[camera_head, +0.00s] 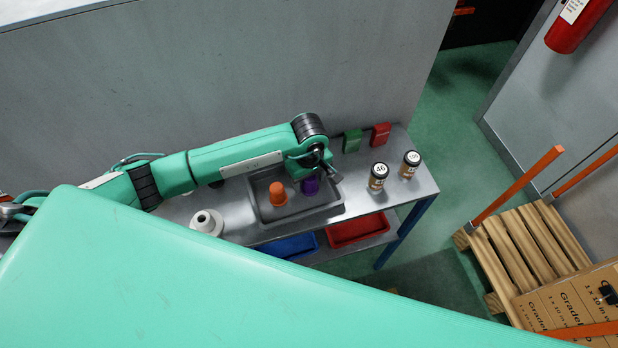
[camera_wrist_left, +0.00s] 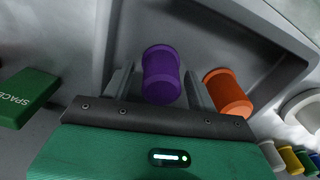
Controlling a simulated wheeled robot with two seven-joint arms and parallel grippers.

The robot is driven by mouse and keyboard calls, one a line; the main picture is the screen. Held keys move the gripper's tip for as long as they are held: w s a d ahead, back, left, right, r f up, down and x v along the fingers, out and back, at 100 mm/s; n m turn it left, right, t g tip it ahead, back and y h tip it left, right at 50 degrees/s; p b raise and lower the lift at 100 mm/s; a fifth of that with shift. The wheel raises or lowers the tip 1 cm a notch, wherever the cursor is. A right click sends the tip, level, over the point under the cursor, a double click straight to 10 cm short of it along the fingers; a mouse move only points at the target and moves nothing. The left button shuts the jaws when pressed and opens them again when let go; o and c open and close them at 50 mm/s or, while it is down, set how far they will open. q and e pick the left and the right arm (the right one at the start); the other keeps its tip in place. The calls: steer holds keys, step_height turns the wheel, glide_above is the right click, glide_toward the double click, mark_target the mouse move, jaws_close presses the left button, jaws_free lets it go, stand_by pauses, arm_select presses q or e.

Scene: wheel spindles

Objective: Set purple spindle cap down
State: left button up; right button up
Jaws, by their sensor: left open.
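The purple spindle cap (camera_head: 310,186) is in the grey tray (camera_head: 262,212) on the metal table, right of the orange cap (camera_head: 278,193). My left gripper (camera_head: 322,169) is over the tray at the purple cap and partly covers it in the head view. In the left wrist view my open left gripper (camera_wrist_left: 160,84) has one finger on each side of the purple cap (camera_wrist_left: 161,75), with gaps showing beside it. The orange cap (camera_wrist_left: 227,93) is just outside the right finger. My right gripper does not show.
A white spool-like part (camera_head: 207,222) stands left of the tray. A green box (camera_head: 352,141) and a red box (camera_head: 380,134) are behind. Blue (camera_head: 290,246) and red (camera_head: 356,229) bins are on the lower shelf.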

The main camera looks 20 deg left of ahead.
arm_select(q)
step_height(320, 180, up, 11)
steer(key=b, duration=0.3)
steer(key=shift+b, duration=0.35)
steer(key=shift+r, duration=0.55)
